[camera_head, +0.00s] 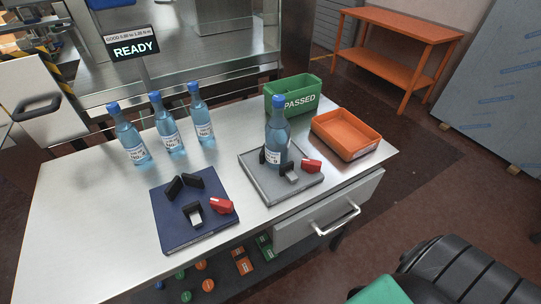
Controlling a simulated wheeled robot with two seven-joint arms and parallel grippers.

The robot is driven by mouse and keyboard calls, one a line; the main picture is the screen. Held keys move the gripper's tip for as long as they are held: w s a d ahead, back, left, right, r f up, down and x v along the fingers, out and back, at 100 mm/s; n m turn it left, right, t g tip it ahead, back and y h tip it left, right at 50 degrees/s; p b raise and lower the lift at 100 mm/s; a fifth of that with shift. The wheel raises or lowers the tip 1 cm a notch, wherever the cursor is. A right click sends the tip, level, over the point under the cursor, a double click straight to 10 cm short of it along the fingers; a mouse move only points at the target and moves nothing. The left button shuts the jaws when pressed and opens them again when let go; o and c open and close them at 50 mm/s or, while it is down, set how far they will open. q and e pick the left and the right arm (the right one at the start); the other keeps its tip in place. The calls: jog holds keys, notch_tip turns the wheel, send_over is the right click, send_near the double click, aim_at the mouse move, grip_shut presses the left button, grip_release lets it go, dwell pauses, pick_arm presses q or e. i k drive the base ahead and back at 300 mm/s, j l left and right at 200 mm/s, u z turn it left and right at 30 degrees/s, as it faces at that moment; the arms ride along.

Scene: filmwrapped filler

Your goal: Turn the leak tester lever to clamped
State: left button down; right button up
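Two fixtures with red levers stand on the steel table; no label I can read says which is the leak tester. The grey fixture (256,184) holds an upright blue bottle (277,146) between black jaws, with a red lever (312,166) at its right. The dark blue fixture (176,236) has open black jaws (184,184), no bottle, a grey-topped black block (194,215) and a red lever (221,206). The lever positions are too small to read as clamped or not. Neither of my grippers is in view.
Three blue-capped bottles (168,130) stand at the back left. A display (134,48) reads READY. A green PASSED bin (275,104) and an orange tray (346,150) stand at the back right. A drawer (292,228) is below. A dark ribbed object (465,272) is at lower right.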

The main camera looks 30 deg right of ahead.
aim_at(310, 166)
jog(key=z, duration=1.25)
